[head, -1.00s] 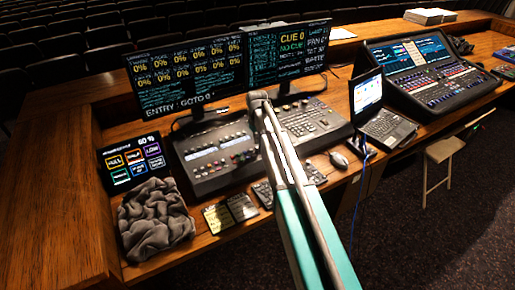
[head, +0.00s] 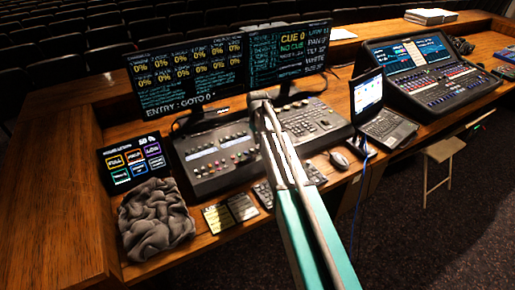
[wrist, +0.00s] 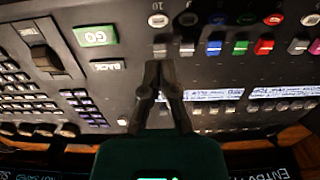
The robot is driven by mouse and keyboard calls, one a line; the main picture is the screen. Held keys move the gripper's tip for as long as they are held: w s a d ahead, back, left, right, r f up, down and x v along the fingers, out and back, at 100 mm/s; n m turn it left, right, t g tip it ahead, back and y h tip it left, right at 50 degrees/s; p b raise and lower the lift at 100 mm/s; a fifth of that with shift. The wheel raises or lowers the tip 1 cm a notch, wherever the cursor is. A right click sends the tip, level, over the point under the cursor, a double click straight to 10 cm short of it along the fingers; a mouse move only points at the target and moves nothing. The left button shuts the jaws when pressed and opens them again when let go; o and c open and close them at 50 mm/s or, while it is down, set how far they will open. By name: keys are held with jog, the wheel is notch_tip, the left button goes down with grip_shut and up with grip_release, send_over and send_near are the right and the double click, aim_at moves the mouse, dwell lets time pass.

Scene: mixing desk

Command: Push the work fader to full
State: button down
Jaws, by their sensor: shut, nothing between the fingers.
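The lighting console (head: 215,178) with its rows of faders lies on the desk below two monitors. No label reading "work" is legible, so I cannot tell which cap is the work fader. My gripper (wrist: 160,66) is shut and empty, its tips at or just beside the grey cap; whether they touch it is unclear. In the head view my arm hides part of the console around the gripper.
A green GO button (wrist: 95,36) and a dark wheel (wrist: 45,57) are left of the fingers. A small touch panel (head: 135,163) with coloured buttons and a percentage stands left of the console. A grey cloth (head: 155,218), laptop (head: 385,125) and mouse (head: 339,160) are nearby.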

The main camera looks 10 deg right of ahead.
aim_at(251, 142)
jog(key=shift+f, duration=0.2)
jog(key=shift+f+b, duration=0.3)
jog(key=shift+b, duration=0.15)
jog(key=shift+f+b, duration=0.8)
jog(key=shift+f, duration=0.05)
dwell(1.2)
jog(key=shift+w+a, duration=0.3)
jog(key=shift+w, duration=0.65)
jog(key=shift+w+a, duration=0.35)
jog(key=shift+w, duration=0.65)
jog(key=shift+w+a, duration=0.3)
jog(key=shift+w, duration=0.65)
dwell(1.0)
jog(key=shift+r, duration=0.1)
jog(key=shift+r+p, duration=2.4)
jog(key=shift+p, duration=0.05)
